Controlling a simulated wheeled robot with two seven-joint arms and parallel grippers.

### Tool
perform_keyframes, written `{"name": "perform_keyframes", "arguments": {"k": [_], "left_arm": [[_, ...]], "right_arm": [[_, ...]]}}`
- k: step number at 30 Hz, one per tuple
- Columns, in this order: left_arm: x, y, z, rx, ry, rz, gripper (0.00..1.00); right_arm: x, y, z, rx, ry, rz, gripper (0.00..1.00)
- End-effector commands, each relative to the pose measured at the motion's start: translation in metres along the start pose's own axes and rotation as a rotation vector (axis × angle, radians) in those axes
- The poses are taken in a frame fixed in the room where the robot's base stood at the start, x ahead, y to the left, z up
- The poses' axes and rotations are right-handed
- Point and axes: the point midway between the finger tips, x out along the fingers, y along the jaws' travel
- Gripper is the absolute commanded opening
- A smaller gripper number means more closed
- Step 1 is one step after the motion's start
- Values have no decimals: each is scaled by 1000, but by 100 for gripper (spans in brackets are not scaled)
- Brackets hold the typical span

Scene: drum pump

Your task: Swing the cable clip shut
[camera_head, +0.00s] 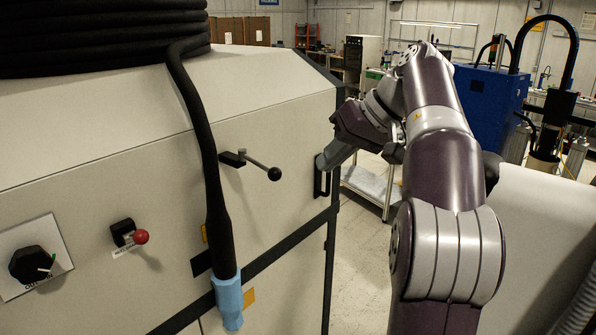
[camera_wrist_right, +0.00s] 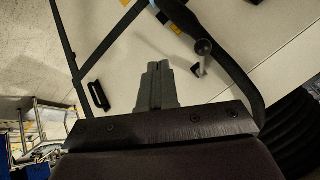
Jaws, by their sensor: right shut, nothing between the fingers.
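The lever with a black ball knob (camera_head: 275,174) sticks out from the cabinet's front, right of the thick black cable (camera_head: 200,120); I cannot tell for sure whether it is the cable clip. It also shows in the right wrist view, where its knob (camera_wrist_right: 203,47) is right of my fingers. The cable hangs down the front and ends in a light blue connector (camera_head: 228,300). My right gripper (camera_head: 322,162) is shut and empty, in front of the cabinet near its right edge. Its closed fingers (camera_wrist_right: 158,66) point at the panel. My left gripper is out of view.
A black handle (camera_head: 321,183) sits by the cabinet's right edge, close to my right gripper in the head view. A red-ball lever (camera_head: 141,237) and a black dial (camera_head: 33,264) are at lower left. Right of the cabinet is open floor with a cart (camera_head: 368,185).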

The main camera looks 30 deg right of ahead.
Motion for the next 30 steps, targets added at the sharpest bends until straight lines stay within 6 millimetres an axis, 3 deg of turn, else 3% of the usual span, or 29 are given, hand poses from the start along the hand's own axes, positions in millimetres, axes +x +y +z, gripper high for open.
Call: {"name": "perform_keyframes", "arguments": {"k": [5,12,30], "left_arm": [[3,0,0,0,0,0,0],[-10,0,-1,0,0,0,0],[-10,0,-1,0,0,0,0]], "right_arm": [[36,-2,1,-1,-3,-1,0],[44,-34,-4,-2,0,-1,0],[47,-40,-1,-8,-4,-5,0]]}}
